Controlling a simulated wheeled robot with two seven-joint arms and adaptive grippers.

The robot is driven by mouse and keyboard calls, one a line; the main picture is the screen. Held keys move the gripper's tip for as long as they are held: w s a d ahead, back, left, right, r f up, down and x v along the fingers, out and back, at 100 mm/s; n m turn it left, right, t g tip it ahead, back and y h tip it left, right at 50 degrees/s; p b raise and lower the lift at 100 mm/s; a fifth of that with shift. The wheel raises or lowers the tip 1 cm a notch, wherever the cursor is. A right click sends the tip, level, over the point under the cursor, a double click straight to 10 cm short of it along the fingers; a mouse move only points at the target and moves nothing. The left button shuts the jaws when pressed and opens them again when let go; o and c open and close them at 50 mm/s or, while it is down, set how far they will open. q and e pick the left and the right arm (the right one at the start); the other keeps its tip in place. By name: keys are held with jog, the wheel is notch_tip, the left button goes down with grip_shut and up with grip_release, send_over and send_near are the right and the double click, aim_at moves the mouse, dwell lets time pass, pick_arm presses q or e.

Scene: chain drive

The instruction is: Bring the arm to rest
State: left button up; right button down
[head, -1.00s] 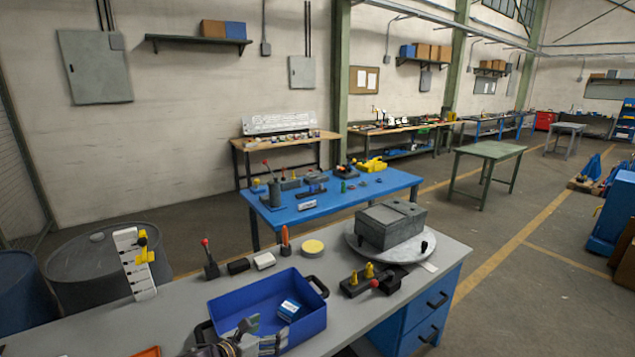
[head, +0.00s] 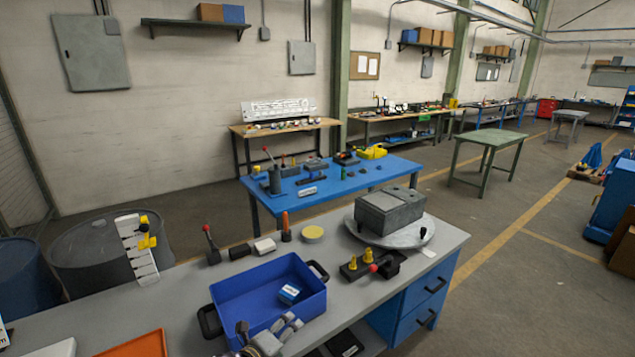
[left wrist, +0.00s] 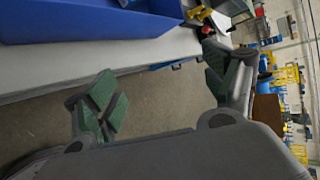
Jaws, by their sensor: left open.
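My left gripper (head: 268,329) is at the bottom of the head view, just in front of the near wall of the blue bin (head: 232,303). Its fingers are spread, and nothing shows between them. In the left wrist view the two green-padded fingers (left wrist: 162,82) stand wide apart over bare floor, with the grey bench edge and the blue bin (left wrist: 95,20) beyond them. A small blue-and-white box (head: 289,294) lies in the bin. My right gripper is not in view.
The grey bench (head: 190,282) carries a grey housing (head: 390,212) on a round plate, a black fixture with yellow pegs (head: 371,267), a red-knobbed lever (head: 211,246), a yellow disc (head: 312,233) and an orange tray (head: 138,345). A blue table (head: 335,185) stands behind.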

pick_arm(q)
jog(key=s+a+f+n+g+y, duration=0.2)
jog(key=s+a+n+g, duration=0.2)
jog(key=s+a+n, duration=0.5)
jog(key=s+a+f+n+g+y, duration=0.35)
jog(key=s+n, duration=0.75)
jog(key=n, duration=0.5)
notch_tip(320, 180, down, 37)
jog(key=s+a+b, duration=0.1)
jog(key=s+b, duration=0.2)
jog(key=b, duration=0.2)
jog(key=s+a+f+g+b, duration=0.1)
jog(key=s+a+f+b, duration=0.1)
jog(key=s+f, duration=0.9)
jog(key=s+a+f+g+b, duration=0.1)
jog(key=s+a+f+b, duration=0.2)
jog(key=s+f, duration=0.8)
notch_tip(320, 180, down, 3)
jog(key=shift+f, duration=0.1)
jog(key=shift+a, duration=0.1)
